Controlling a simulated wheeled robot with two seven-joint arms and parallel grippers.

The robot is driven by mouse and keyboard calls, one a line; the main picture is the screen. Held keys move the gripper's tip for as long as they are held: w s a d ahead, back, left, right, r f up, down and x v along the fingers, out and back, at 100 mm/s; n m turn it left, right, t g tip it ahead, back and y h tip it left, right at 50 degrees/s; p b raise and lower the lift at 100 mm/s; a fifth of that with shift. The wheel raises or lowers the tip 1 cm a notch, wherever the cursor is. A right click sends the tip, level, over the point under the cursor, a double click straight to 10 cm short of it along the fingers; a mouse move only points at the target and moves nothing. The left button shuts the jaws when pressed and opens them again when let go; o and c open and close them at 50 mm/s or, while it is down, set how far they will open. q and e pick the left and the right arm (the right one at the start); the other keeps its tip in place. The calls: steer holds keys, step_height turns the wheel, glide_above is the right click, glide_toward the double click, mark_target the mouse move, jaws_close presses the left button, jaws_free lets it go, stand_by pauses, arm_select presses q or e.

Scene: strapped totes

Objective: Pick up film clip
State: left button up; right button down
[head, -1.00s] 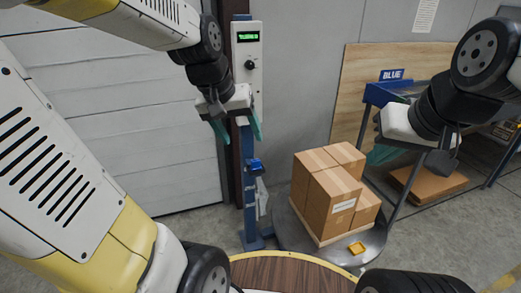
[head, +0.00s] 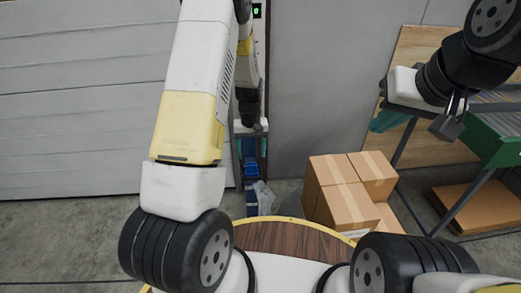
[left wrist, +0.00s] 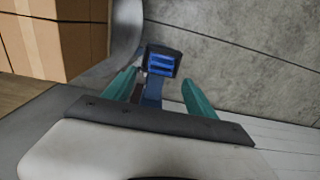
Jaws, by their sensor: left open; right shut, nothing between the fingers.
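The blue film clip (head: 250,168) is on the upright post by the wall, with clear film (head: 262,196) hanging beside it. In the left wrist view the blue clip (left wrist: 162,62) shows ahead, between and beyond the green fingertips. My left gripper (head: 252,145) is open, its fingers pointing at the clip; I cannot tell whether they touch it. My own left arm covers part of the post. My right gripper (head: 384,118) is shut and empty at the right, far from the clip.
Taped cardboard boxes (head: 345,190) are stacked right of the post. A green-sided conveyor (head: 500,140) and a leaning wooden board (head: 415,60) stand at the right. A shutter door (head: 80,100) is at the left. Bare floor (head: 60,230) is free there.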

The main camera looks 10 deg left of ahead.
mark_target(251, 164)
arm_select(q)
step_height(251, 164, down, 7)
steer(key=shift+s+r, duration=0.1)
steer(key=shift+s, duration=0.05)
jaws_close()
stand_by(0.5)
steer(key=shift+r, duration=0.1)
